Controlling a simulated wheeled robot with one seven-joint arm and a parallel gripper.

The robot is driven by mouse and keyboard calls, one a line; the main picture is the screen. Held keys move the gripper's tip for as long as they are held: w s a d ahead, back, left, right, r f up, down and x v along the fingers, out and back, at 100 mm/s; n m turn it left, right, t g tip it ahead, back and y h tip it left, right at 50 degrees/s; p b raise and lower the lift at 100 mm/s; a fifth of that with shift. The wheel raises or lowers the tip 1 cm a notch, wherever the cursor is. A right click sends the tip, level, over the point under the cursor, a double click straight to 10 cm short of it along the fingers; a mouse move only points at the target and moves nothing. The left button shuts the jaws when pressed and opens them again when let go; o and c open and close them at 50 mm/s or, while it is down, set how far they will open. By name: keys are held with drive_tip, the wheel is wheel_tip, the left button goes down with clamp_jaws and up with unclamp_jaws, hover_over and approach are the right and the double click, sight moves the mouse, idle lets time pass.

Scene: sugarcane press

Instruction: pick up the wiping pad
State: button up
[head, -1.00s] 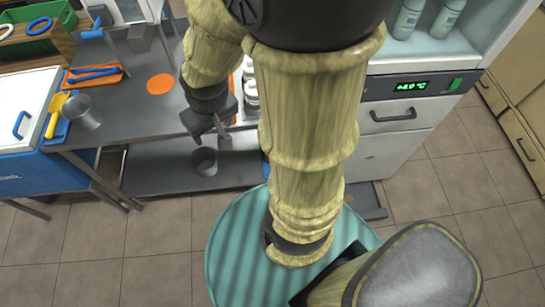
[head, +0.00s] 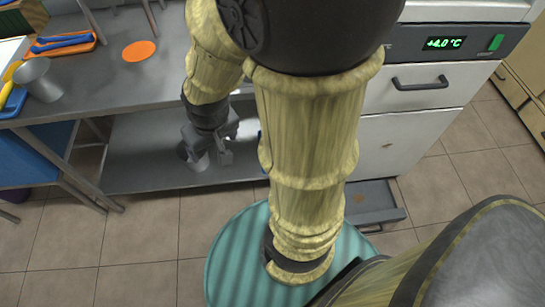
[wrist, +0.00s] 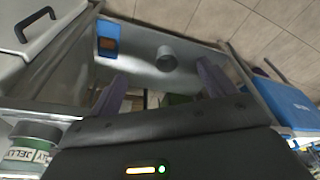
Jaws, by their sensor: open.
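My gripper (head: 210,156) is open, with nothing between its fingers, over the lower metal shelf below the worktop. In the wrist view its two dark fingers (wrist: 161,88) stand wide apart. A small blue and orange-brown block (wrist: 108,45) lies on the shelf beyond the left finger in that view; it may be the wiping pad, but I cannot tell for sure. A sliver of blue shows beside my arm in the head view, mostly hidden by it. A grey metal cup (wrist: 166,57) stands on the shelf near the block; my gripper partly covers it in the head view.
The worktop (head: 100,78) above the shelf carries an orange disc (head: 139,50), a metal cup (head: 40,82) and an orange tray (head: 62,42). A white cabinet (head: 400,130) with a drawer handle stands to the right. The shelf's left part is bare.

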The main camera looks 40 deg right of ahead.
drive_tip(key=w+d+f+m+b, duration=0.1)
drive_tip(key=w+d+f+b, duration=0.1)
drive_tip(key=f+b, duration=1.25)
drive_tip(key=w+d+f+b, duration=0.1)
drive_tip(key=w+f+b, duration=0.1)
drive_tip(key=f+b, duration=1.3)
drive_tip(key=w+d+f+m, duration=0.1)
drive_tip(key=w+d+f, duration=0.3)
drive_tip(key=d, duration=0.5)
drive_tip(key=w+d+f+m+t+h+b, duration=0.1)
drive_tip(key=w+d+f, duration=0.3)
drive_tip(key=d, duration=0.6)
drive_tip(key=w+d+f+m+h, duration=0.1)
drive_tip(key=w+d+f, duration=0.3)
drive_tip(key=d+f, duration=0.4)
drive_tip(key=shift+d+m, duration=0.8)
drive_tip(key=shift+m, duration=0.1)
drive_tip(key=shift+f+b, duration=0.1)
drive_tip(key=shift+b, duration=0.2)
drive_tip(key=b+x, duration=0.4)
drive_tip(key=x, duration=0.2)
drive_tip(key=shift+w+f, duration=0.1)
drive_tip(key=shift+f, duration=0.05)
drive_tip(key=shift+w+d+f+b, duration=0.1)
drive_tip(key=shift+b, duration=0.2)
